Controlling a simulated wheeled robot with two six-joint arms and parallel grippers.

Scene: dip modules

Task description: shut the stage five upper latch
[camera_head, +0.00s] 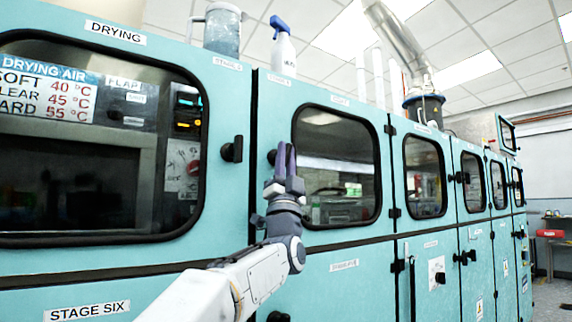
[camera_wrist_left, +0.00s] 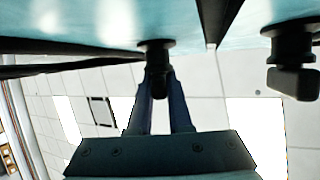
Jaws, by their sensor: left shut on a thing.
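The stage five upper latch (camera_head: 271,157) is a small black knob on the left edge of a teal door with a dark-framed window. Most of it is hidden behind my left gripper (camera_head: 286,148) in the head view. In the left wrist view the latch (camera_wrist_left: 158,78) sits between the fingertips of my left gripper (camera_wrist_left: 160,88), which are shut on it. Its handle points away from the door face there. My right gripper is in neither view.
The drying door's black latch (camera_head: 232,150) is close by on the left and shows in the wrist view (camera_wrist_left: 292,62). A blue-and-white spray bottle (camera_head: 283,48) and a clear container (camera_head: 222,30) stand on top. More doors (camera_head: 425,175) continue to the right.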

